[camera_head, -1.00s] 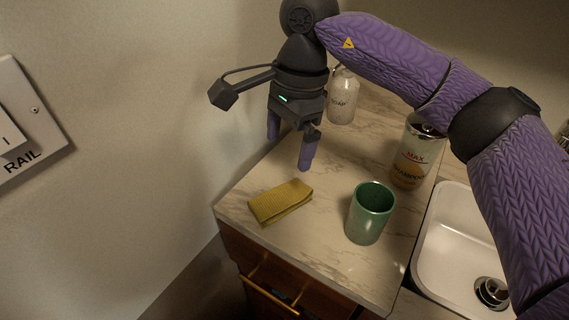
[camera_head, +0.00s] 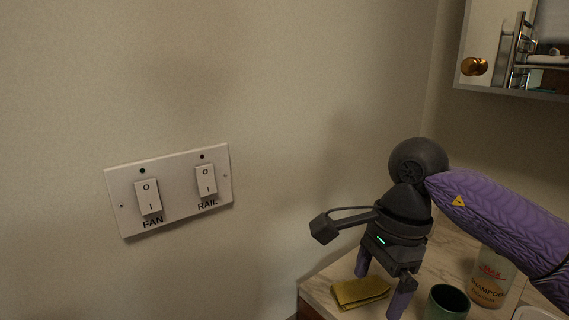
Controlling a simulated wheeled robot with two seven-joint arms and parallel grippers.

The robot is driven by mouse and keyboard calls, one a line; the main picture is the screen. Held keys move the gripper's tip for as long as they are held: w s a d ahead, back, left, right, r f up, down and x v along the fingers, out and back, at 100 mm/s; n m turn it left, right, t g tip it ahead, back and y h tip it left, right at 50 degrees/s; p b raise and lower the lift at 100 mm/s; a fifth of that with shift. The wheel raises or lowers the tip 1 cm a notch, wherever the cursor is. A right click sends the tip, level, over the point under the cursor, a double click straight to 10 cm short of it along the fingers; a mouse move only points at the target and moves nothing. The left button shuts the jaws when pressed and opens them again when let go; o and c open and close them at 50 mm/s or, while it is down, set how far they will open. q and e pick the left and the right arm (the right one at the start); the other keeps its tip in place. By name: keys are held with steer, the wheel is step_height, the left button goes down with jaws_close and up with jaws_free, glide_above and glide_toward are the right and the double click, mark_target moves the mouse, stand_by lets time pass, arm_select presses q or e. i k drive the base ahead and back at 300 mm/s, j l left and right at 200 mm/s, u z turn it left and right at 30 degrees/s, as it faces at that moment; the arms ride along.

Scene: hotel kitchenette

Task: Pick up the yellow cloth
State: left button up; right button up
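The yellow cloth (camera_head: 358,293) lies folded on the marble-look counter, low in the head view. My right gripper (camera_head: 379,293), whose arm comes in from the right, points downward beside and partly over the cloth in the picture. Its two purple fingers are spread apart with nothing between them that I can see held. I cannot tell its exact height above the counter. My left gripper is not in view.
A green cup (camera_head: 447,303), cut off by the lower edge, stands right of the cloth. A shampoo bottle (camera_head: 492,278) stands behind it. A wall plate with FAN and RAIL switches (camera_head: 172,190) is at left. A mirror cabinet (camera_head: 512,92) hangs upper right.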

mark_target(361, 290)
steer(key=k+j, duration=0.25)
steer(key=k, duration=0.25)
steer(key=k+j, duration=0.25)
steer(key=k, duration=0.3)
